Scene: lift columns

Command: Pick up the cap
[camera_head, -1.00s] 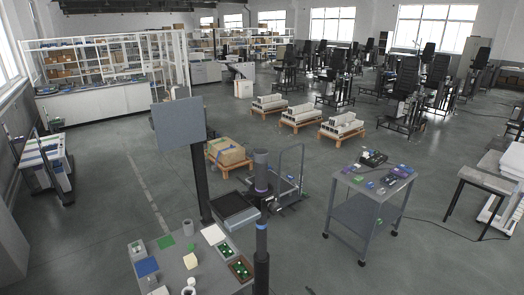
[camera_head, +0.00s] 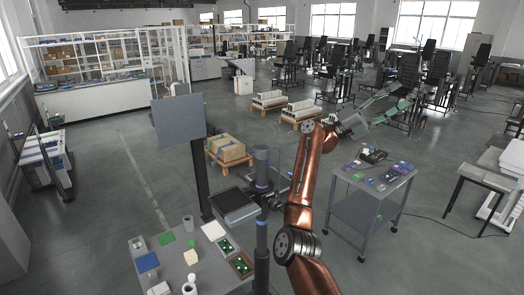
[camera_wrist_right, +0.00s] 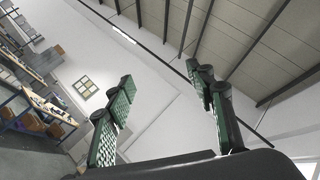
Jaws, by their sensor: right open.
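My right gripper (camera_head: 396,103) is raised at the end of its copper-coloured arm, above and behind the grey cart in the head view. Its green fingers are spread apart and empty in the right wrist view (camera_wrist_right: 160,78), which looks toward wall and ceiling. I cannot tell which item is the cap. Small candidates lie on the workbench (camera_head: 208,272) at the lower left: a white round piece (camera_head: 189,288), a cream piece (camera_head: 191,257) and a grey cylinder (camera_head: 188,224). The right gripper is far from them. My left gripper is not in view.
A grey cart (camera_head: 363,213) with small parts and a dark device (camera_head: 374,155) stands below the right gripper. A box (camera_head: 227,150) sits on a pallet. Open floor lies around the cart.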

